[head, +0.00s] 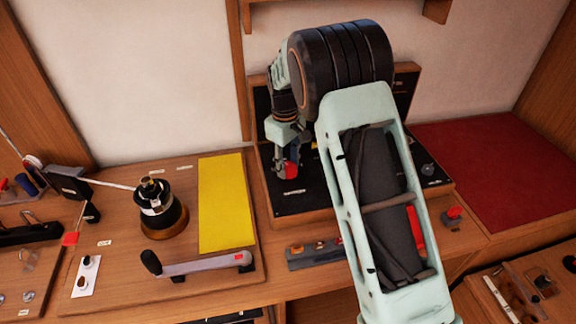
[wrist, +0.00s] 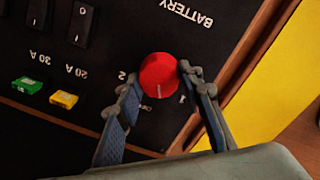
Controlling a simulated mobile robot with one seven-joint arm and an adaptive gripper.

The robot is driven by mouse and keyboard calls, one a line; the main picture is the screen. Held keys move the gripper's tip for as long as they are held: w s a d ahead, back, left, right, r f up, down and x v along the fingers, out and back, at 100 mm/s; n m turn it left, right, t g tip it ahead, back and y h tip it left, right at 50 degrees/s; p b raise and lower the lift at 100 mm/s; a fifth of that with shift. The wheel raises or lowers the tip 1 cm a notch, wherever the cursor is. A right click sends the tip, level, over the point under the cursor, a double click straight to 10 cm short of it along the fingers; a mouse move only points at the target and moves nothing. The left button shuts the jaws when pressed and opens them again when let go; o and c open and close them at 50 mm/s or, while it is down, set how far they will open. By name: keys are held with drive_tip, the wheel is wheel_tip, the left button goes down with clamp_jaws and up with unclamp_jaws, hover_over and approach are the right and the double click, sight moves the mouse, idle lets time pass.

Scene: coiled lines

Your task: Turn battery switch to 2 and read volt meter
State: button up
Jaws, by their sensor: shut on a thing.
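The battery switch is a round red knob (wrist: 158,76) on a black panel (wrist: 130,25). In the wrist view the word BATTERY stands upside down beside it, with a 2 to its left and a 1 to its lower right. My gripper (wrist: 157,85) is shut on the knob, one finger on each side. In the head view the knob (head: 291,170) shows below my gripper, partly covered. A pale mark shows on the knob's lower edge; I cannot tell which number it points to. The volt meter is not visible; my arm hides much of the panel.
Fuses, green (wrist: 27,85) and yellow (wrist: 64,99), and rocker switches (wrist: 81,22) sit left of the knob in the wrist view. A winch (head: 160,210), a crank handle (head: 200,264) and a yellow sheet (head: 226,205) lie left of the panel. A red mat (head: 490,175) is at right.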

sight(287, 164)
drive_tip(key=m, duration=0.4)
drive_tip(key=shift+w+m, duration=0.1)
drive_tip(key=shift+m, duration=0.2)
drive_tip(key=m, duration=0.4)
drive_tip(key=shift+m, duration=0.3)
drive_tip(key=m, duration=0.4)
drive_tip(key=shift+w+r+m+g, duration=0.1)
drive_tip(key=shift+m+g, duration=0.2)
drive_tip(key=shift+d+m, duration=0.1)
drive_tip(key=shift+m, duration=1.8)
drive_tip(key=o, duration=1.2)
drive_tip(key=shift+c, duration=0.2)
wheel_tip(287, 164, up, 12)
drive_tip(key=shift+w+a, duration=0.15)
drive_tip(key=shift+a, duration=0.15)
